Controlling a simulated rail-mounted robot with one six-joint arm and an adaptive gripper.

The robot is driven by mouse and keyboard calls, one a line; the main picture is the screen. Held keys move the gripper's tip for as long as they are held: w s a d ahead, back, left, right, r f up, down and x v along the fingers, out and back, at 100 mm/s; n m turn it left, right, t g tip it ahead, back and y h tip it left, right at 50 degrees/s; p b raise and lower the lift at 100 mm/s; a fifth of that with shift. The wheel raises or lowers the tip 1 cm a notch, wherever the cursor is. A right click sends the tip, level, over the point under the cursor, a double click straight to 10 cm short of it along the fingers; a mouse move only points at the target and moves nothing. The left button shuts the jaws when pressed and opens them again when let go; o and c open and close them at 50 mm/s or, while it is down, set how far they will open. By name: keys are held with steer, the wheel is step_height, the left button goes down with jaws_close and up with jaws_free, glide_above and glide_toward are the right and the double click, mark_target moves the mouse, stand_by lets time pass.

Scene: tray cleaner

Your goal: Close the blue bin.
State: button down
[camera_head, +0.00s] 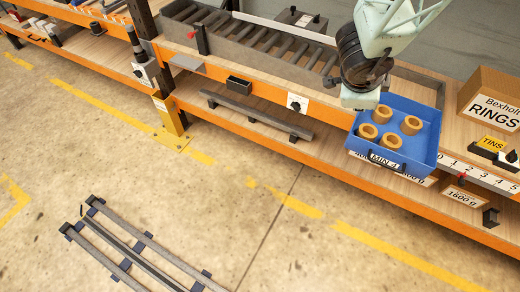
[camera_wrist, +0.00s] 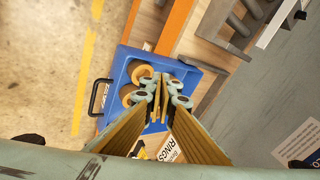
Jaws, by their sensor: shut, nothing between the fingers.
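The blue bin (camera_head: 436,135) juts out of the shelf front at the right of the head view, open at the top. Several tan rings (camera_head: 411,125) lie in it, and its front carries a label reading "MIN 4". In the wrist view the bin (camera_wrist: 122,62) shows with its dark front handle (camera_wrist: 98,97) on the left and two rings partly visible. My gripper (camera_wrist: 160,97) is shut and empty, with its fingertips over the bin in that view. In the head view my wrist hangs at the bin's back left, and the fingers cannot be made out.
A cardboard box (camera_head: 490,105) marked "RINGS" stands right of the bin, with a yellow "TINS" label (camera_head: 493,143) nearby. A grey roller conveyor (camera_head: 265,40) runs along the bench at left. Grey rails (camera_head: 135,250) lie on the floor, which is otherwise open before the bench.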

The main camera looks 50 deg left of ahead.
steer(key=s+d+f+h, duration=0.1)
steer(key=s+f, duration=0.2)
steer(key=s, duration=0.3)
steer(key=s+d+f+m+h, duration=0.1)
steer(key=s+f+h, duration=0.1)
steer(key=s+f, duration=0.2)
steer(key=shift+s+f+b, duration=0.2)
steer(key=shift+s+b, duration=0.1)
steer(key=shift+s, duration=0.55)
steer(key=shift+a, duration=0.1)
steer(key=shift+f, duration=0.1)
steer(key=b, duration=0.4)
glide_toward(351, 147)
step_height(351, 147, down, 4)
steer(key=s+d, duration=0.1)
steer(key=d, duration=0.1)
steer(key=shift+w+a+f+h, duration=0.1)
steer(key=shift+w+a, duration=0.1)
steer(key=shift+w, duration=0.4)
steer(key=shift+w+a+f+h, duration=0.1)
steer(key=shift+w+a, duration=0.15)
steer(key=shift+w, duration=0.3)
steer(key=shift+w+a+h, duration=0.1)
steer(key=shift+w+a, duration=0.1)
steer(key=shift+w, duration=0.4)
steer(key=shift+w, duration=0.2)
